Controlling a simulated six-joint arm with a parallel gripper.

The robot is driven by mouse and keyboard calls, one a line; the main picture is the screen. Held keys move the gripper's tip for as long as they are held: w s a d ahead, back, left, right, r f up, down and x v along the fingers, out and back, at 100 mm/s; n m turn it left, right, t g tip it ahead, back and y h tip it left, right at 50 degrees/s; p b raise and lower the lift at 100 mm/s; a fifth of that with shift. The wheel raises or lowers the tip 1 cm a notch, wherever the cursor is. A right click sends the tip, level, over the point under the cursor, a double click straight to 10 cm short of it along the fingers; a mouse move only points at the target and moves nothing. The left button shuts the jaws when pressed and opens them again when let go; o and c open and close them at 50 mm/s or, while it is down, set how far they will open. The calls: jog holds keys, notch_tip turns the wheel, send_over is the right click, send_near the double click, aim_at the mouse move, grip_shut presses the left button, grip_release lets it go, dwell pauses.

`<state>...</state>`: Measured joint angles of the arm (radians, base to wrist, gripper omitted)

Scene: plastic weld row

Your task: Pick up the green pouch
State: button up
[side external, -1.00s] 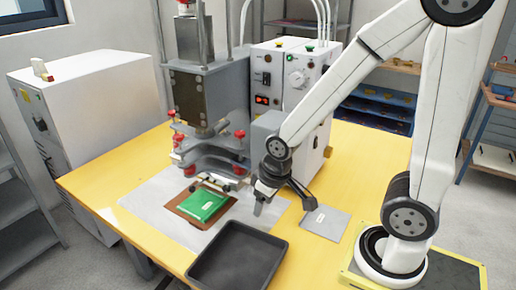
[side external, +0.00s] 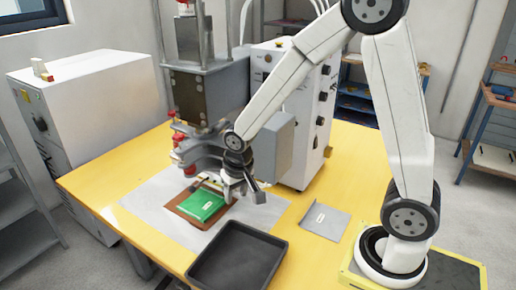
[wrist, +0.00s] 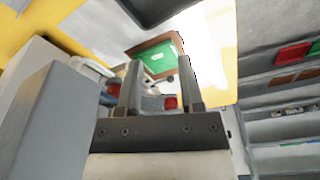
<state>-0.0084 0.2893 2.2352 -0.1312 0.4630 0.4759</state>
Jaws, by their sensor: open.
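The green pouch (side external: 201,204) lies flat on a brown board (side external: 183,209) below the press. It has a small white label. In the wrist view the green pouch (wrist: 158,57) shows beyond the fingers, on the brown board (wrist: 143,47). My gripper (side external: 243,196) is just right of the pouch and above the grey mat in the side view, apart from the pouch. In the wrist view my gripper (wrist: 165,88) has its two fingers spread with nothing held between them.
A black tray (side external: 238,257) stands at the front of the yellow table (side external: 99,180). The welding press (side external: 210,95) rises directly behind the pouch. A grey plate (side external: 325,222) lies to the right. The grey mat (side external: 160,222) is clear left of the board.

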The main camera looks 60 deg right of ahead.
jog(key=w+d+f+m+g+h, duration=0.1)
jog(key=w+f+m, duration=0.2)
jog(key=w, duration=0.2)
jog(key=w+d+f+m, duration=0.1)
jog(key=w+f+m, duration=0.2)
jog(key=w, duration=0.3)
jog(key=m+h, duration=0.3)
jog(key=m, duration=0.4)
send_near(208, 216)
jog(key=shift+w+d+f+m+g, duration=0.25)
jog(key=shift+w+f+m+g, duration=0.2)
jog(key=shift+f, duration=0.2)
jog(key=shift+s+f, duration=0.1)
jog(key=shift+s, duration=0.05)
jog(key=shift+x, duration=1.15)
jog(key=shift+d+f, duration=0.1)
jog(key=shift+x, duration=2.5)
grip_shut()
